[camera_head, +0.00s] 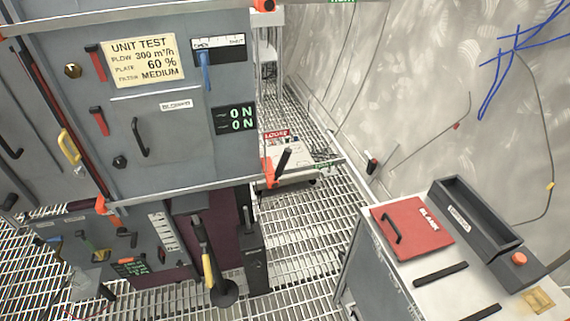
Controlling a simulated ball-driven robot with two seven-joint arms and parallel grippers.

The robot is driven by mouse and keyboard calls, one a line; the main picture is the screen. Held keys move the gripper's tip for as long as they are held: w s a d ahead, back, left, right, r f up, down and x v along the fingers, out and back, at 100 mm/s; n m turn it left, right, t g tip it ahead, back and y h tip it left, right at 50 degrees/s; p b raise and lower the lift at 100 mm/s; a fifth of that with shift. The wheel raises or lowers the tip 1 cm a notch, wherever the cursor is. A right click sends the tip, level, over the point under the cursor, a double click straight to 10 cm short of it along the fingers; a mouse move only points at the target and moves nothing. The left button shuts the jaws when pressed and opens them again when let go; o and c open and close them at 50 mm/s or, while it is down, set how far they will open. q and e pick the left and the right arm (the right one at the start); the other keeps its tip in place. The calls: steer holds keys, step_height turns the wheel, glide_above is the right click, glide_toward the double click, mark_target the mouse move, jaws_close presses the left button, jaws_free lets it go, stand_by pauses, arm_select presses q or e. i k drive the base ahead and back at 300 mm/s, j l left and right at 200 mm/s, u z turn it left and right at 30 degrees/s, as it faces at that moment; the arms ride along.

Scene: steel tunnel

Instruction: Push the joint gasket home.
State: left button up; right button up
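A grey cabinet (185,165) with a "UNIT TEST" card (143,62) fills the upper left. A dark strip with a red edge (62,118) runs down the joint at the cabinet's left side. It may be the joint gasket, but I cannot tell for certain, nor how deep it sits. A yellow handle (69,146) is beside this strip, and an orange piece (101,206) is at its lower end. Neither of my grippers is in view.
A bench at lower right holds a red "BLANK" plate (411,228) and a dark open tray (475,222). A yellow-handled lever (207,268) stands below the cabinet. A trolley marked "LOOSE" (285,160) stands behind. Open grating floor (310,240) lies between cabinet and bench.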

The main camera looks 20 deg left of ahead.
mark_target(66, 133)
steer(key=u, duration=1.9)
